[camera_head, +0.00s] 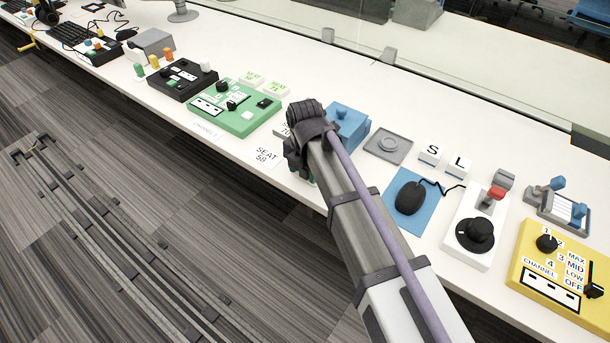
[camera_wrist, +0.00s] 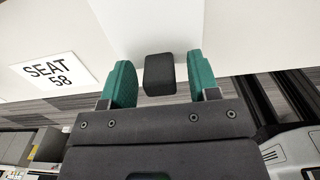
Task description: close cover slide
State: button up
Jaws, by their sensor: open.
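In the wrist view, my gripper (camera_wrist: 161,82) has its two teal fingers apart. A small dark block (camera_wrist: 159,68) shows in the gap between them, and light gaps show on both sides of it. The block stands against a bright white panel (camera_wrist: 140,22), which may be the cover slide; I cannot tell whether it is open or shut. In the head view my own arm hides the fingertips, the dark block and most of the white panel. Only a little teal shows beside the wrist.
A SEAT 58 label (camera_wrist: 49,70) lies left of the gripper. In the head view, a green channel box (camera_head: 236,108) stands to the left, and a blue device (camera_head: 347,122) behind my wrist. A mouse (camera_head: 410,197) on a blue pad and a yellow box (camera_head: 560,265) stand to the right.

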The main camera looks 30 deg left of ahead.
grip_shut()
jog(key=shift+w, duration=1.65)
grip_release()
jog(key=shift+r, duration=0.1)
notch_tip(320, 180, up, 11)
jog(key=p, duration=1.1)
jog(key=shift+f, duration=0.2)
jog(key=shift+c, duration=0.3)
